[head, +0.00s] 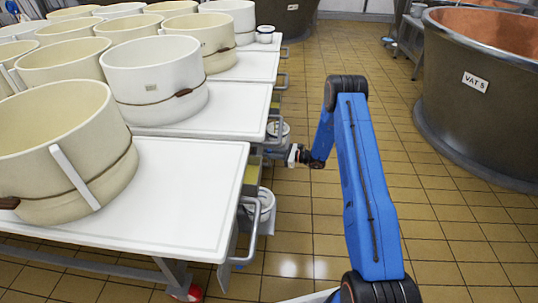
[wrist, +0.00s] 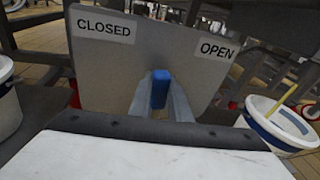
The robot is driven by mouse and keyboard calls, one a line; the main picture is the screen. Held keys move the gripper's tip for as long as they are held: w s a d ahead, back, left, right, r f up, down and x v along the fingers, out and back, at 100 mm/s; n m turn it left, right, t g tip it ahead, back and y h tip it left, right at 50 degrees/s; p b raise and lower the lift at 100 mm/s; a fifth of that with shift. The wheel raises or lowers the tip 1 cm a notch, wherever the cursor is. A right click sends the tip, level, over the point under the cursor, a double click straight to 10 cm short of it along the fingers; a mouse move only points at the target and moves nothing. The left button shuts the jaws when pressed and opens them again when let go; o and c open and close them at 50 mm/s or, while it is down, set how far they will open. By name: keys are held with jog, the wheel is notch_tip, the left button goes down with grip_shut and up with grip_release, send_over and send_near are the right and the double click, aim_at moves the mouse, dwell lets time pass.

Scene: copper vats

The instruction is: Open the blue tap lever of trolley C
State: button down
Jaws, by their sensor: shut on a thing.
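In the wrist view the blue tap lever (wrist: 160,88) shows between the two grey fingers of my gripper (wrist: 161,100), which is shut on it. Behind it is a grey plate (wrist: 150,60) with a CLOSED label (wrist: 104,27) at upper left and an OPEN label (wrist: 216,50) at upper right. The lever sits between the two labels. In the head view my gripper (head: 294,155) reaches in at the right edge of the white-topped trolleys, and the lever is hidden there. No trolley letter is readable.
Cream moulds (head: 155,78) stand on the white trolley tops (head: 190,190). White buckets show left (wrist: 8,100) and right (wrist: 282,125) of the plate. The tiled floor (head: 300,235) between is clear beside my arm.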

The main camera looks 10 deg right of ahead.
jog(key=shift+d, duration=0.1)
jog(key=c, duration=1.6)
grip_release()
jog(key=shift+c, duration=0.2)
jog(key=v, duration=1.7)
jog(key=shift+d, duration=0.2)
jog(key=shift+s, duration=0.1)
